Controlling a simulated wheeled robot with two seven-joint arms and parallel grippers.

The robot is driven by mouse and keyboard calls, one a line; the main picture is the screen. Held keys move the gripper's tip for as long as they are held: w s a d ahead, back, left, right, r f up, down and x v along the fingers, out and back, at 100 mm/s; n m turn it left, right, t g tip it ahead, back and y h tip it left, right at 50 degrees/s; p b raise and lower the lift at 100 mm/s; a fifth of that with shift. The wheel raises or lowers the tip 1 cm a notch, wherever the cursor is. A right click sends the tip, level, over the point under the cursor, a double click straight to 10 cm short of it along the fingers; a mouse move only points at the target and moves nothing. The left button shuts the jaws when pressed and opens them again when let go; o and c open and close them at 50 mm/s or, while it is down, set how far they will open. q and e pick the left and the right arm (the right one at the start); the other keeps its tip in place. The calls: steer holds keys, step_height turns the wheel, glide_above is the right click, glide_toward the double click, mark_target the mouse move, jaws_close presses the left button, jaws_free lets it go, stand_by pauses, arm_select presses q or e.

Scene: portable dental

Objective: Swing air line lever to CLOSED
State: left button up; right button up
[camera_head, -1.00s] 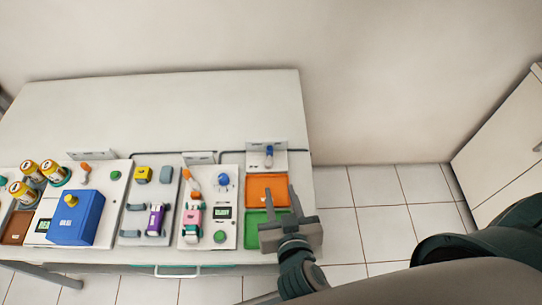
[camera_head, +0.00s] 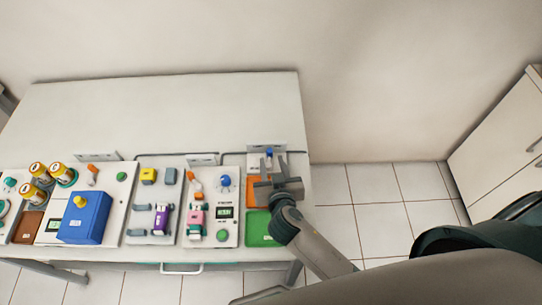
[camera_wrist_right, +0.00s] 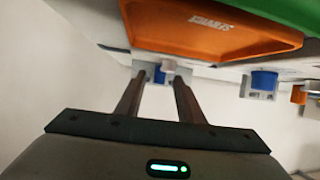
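A small blue lever (camera_head: 269,153) stands on a white panel (camera_head: 256,160) at the back right of the table. Which lever is the air line one cannot be read from a label. My right gripper (camera_head: 273,163) is open and empty, over the orange tray, its fingers pointing at the blue lever. In the right wrist view the blue lever (camera_wrist_right: 160,76) shows between the two fingertips (camera_wrist_right: 159,88), seemingly just beyond them; contact cannot be told. Orange levers stand on the middle panel (camera_head: 195,182) and left panel (camera_head: 92,172). My left gripper is out of view.
An orange tray (camera_wrist_right: 205,32) and a green tray (camera_head: 258,230) lie near the right gripper. A blue round knob (camera_head: 225,181) is left of it. A blue box (camera_head: 86,218) and yellow cans (camera_head: 62,172) stand further left. The table's back (camera_head: 180,110) is clear.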

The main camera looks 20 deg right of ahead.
mark_target(269, 159)
steer(key=shift+x, duration=1.3)
